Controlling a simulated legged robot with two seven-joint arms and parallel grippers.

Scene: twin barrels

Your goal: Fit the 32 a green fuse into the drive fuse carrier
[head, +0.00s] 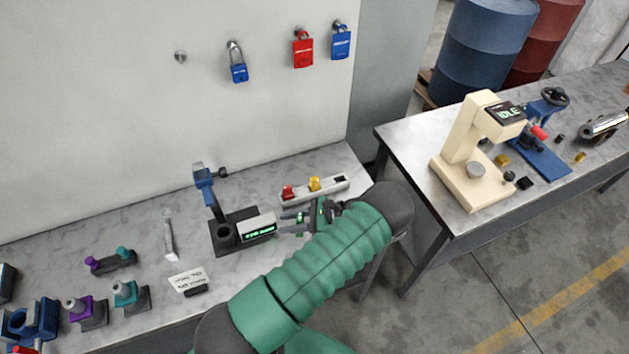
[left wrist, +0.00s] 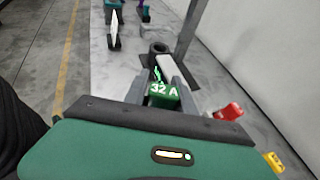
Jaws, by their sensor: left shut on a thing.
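My left gripper (head: 290,221) is over the bench, pointing left toward a dark stand with a small lit display (head: 258,232). In the left wrist view its fingers (left wrist: 155,88) are shut on the green fuse (left wrist: 163,92) marked 32 A. In the head view the gripper and my arm hide most of the fuse. A pale strip (head: 328,191) behind the gripper holds a red fuse (head: 288,192) and a yellow fuse (head: 314,184), with a dark spot at its right end. I cannot tell for sure which part is the drive fuse carrier. My right gripper is not in view.
A blue post (head: 206,190) rises from the stand's dark base. Purple (head: 86,308) and teal (head: 128,293) knobbed pieces and a paper tag (head: 188,281) lie to the left. Padlocks (head: 303,50) hang on the wall. A second table (head: 455,212) is at right.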

